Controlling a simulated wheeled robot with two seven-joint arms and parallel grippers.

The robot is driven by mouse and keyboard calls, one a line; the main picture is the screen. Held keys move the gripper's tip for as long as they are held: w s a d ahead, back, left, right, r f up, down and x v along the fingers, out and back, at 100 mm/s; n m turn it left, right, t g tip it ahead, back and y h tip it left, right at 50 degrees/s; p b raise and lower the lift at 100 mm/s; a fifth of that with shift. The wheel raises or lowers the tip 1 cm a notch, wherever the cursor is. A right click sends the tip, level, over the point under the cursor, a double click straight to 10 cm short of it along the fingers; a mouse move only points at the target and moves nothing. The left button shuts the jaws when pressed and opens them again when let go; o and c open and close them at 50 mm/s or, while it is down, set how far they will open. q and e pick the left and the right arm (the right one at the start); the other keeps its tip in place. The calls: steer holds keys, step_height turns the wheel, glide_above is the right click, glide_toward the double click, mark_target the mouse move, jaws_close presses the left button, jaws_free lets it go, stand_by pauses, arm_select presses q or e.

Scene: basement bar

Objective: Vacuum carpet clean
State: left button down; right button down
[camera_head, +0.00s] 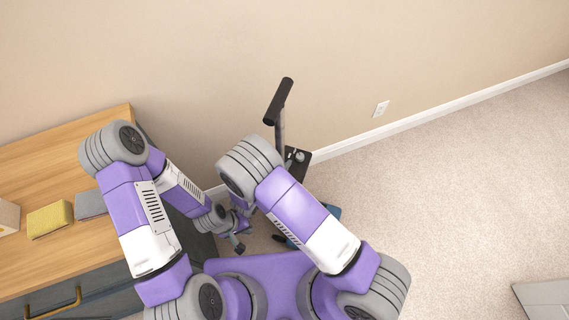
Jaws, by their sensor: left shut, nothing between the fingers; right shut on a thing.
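The vacuum stands near the wall, with its black handle (280,100) at the top of a grey pole. A dark part of its body (298,161) shows beside my right elbow. Blue parts at the right of my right arm (333,210) appear to belong to it; the rest is hidden. My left gripper (237,243) is low between my arms, shut and empty. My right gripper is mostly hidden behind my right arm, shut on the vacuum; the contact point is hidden. The beige carpet (450,180) covers the floor; I cannot make out dirt on it.
A wooden-topped cabinet (60,155) with a brass handle stands at the left, close to my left arm. A yellow block (50,219) and a grey block (91,204) lie on it. The wall with an outlet (381,108) runs behind. A grey flat object (543,299) lies lower right. The right carpet is open.

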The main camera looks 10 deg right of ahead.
mark_target(280, 148)
steer(key=c, duration=0.7)
jaws_free()
step_height(280, 148, up, 10)
steer(key=p, duration=0.3)
